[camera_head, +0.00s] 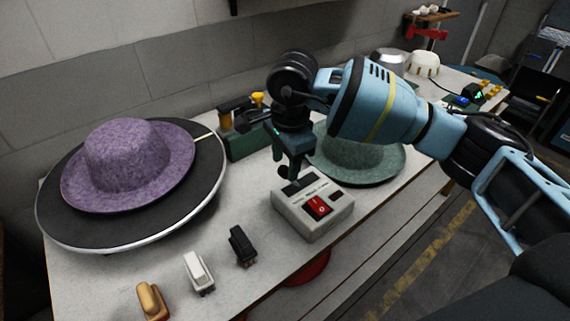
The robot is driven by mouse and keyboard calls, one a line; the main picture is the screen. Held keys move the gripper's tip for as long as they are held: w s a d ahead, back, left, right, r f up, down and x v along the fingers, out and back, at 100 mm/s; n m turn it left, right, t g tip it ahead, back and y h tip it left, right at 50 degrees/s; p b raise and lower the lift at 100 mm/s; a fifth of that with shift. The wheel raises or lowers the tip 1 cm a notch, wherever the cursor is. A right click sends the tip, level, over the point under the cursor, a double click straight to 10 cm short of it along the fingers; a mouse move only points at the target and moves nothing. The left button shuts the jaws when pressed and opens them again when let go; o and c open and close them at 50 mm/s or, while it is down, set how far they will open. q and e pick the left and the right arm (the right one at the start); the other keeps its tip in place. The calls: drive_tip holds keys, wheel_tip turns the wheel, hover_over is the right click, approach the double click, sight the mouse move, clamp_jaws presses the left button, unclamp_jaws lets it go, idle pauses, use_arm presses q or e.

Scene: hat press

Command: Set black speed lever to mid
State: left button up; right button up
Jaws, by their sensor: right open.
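The black lever (242,246) stands on the bench in front of the grey control box, at the right end of a row with a white lever (198,272) and an orange-tan lever (151,301). Its exact setting is hard to tell. My right gripper (286,178) is open and points down just above the back left edge of the grey control box (312,222). It is behind and to the right of the black lever, apart from it and empty. My left gripper is out of view.
A purple hat (130,160) sits on a large black disc (63,228) at the left. A green hat (366,158) is partly hidden behind my right arm. A dark green box (244,143) with small levers stands behind. The bench front near the levers is clear.

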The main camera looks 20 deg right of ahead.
drive_tip(key=shift+w+f, duration=0.1)
drive_tip(key=shift+f, duration=0.7)
drive_tip(key=shift+c, duration=0.5)
clamp_jaws()
